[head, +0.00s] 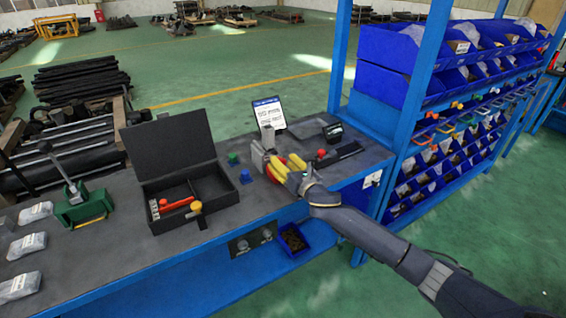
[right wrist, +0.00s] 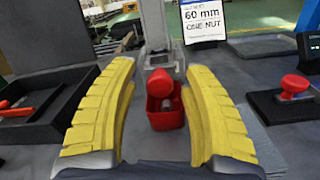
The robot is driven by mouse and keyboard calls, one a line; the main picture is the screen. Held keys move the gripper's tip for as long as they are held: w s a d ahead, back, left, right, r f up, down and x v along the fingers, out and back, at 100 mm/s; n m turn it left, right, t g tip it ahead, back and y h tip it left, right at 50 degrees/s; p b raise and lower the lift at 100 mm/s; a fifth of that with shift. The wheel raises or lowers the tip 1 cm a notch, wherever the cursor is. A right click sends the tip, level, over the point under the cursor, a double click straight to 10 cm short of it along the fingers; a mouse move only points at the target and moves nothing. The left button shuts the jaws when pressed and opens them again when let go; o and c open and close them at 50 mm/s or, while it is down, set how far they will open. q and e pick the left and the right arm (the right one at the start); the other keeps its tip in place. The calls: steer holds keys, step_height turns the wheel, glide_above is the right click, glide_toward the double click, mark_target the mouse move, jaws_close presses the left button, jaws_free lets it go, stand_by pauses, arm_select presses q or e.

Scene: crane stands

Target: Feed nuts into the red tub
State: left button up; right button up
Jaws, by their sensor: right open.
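The red tub (right wrist: 165,118) stands between my right gripper's two yellow fingers in the right wrist view, below a grey upright post and a red rounded part (right wrist: 160,83). Something small and grey shows inside the tub, but I cannot tell if it is a nut. My right gripper (head: 287,164) is open, its fingers on either side of the tub with gaps visible. In the head view the fingers partly hide the red tub. A blue bin (head: 293,239) below the bench edge holds small brown pieces, too small to identify. My left gripper is out of view.
A sign reading "60 mm ONE NUT" (right wrist: 203,18) stands behind the tub. An open black case (head: 165,150) lies left. A red knob (right wrist: 295,86) is on a dark block to the right. Blue bin racks (head: 460,60) stand right of the bench.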

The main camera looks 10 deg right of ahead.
steer(key=shift+s, duration=0.15)
steer(key=v, duration=1.1)
steer(key=shift+s, duration=0.35)
steer(key=shift+d, duration=0.1)
